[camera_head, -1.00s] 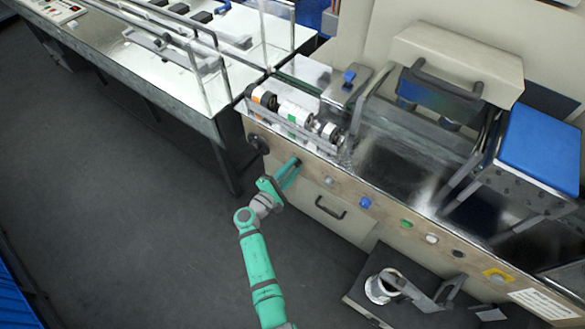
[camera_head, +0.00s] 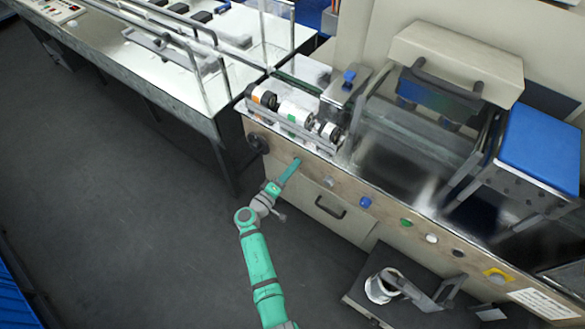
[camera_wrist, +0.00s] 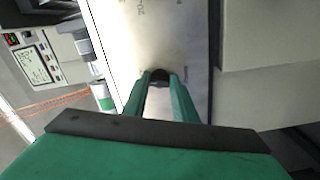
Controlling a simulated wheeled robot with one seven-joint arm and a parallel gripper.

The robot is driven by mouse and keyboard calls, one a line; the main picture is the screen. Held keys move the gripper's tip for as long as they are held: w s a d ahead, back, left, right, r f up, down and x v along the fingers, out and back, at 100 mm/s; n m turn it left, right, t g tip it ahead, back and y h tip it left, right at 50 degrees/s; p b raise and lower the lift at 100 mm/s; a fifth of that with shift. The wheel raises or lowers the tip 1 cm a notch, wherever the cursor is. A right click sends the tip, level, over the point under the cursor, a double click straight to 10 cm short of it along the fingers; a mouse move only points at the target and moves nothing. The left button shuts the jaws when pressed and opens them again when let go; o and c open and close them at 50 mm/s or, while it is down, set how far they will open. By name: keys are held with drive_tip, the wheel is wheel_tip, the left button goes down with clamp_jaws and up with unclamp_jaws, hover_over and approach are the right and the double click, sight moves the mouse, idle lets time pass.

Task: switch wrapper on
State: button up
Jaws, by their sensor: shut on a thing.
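The wrapper (camera_head: 400,222) is a long machine with a beige front panel that carries a row of buttons and knobs. My gripper (camera_head: 296,163) reaches the left part of this panel, just right of the black handwheel. In the wrist view, its two green fingers (camera_wrist: 160,80) are shut on a small black knob (camera_wrist: 160,73) on the panel. The fingertips cover the knob's sides, and which way it points cannot be told. Small printed marks on the panel near the knob are only partly readable.
A black handwheel (camera_head: 258,143) sticks out left of my gripper. Right along the panel are a blue button (camera_head: 365,202), a green button (camera_head: 406,223) and a yellow-framed control (camera_head: 497,276). A drawer handle (camera_head: 330,207) lies below. The floor at the left is clear.

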drive_tip(key=shift+s+f+m, duration=0.15)
drive_tip(key=shift+m, duration=1.05)
drive_tip(key=o, duration=1)
drive_tip(key=shift+o, duration=0.2)
drive_tip(key=shift+a, duration=0.1)
drive_tip(key=v, duration=1)
drive_tip(key=shift+s+a, duration=0.15)
drive_tip(key=shift+s, duration=0.15)
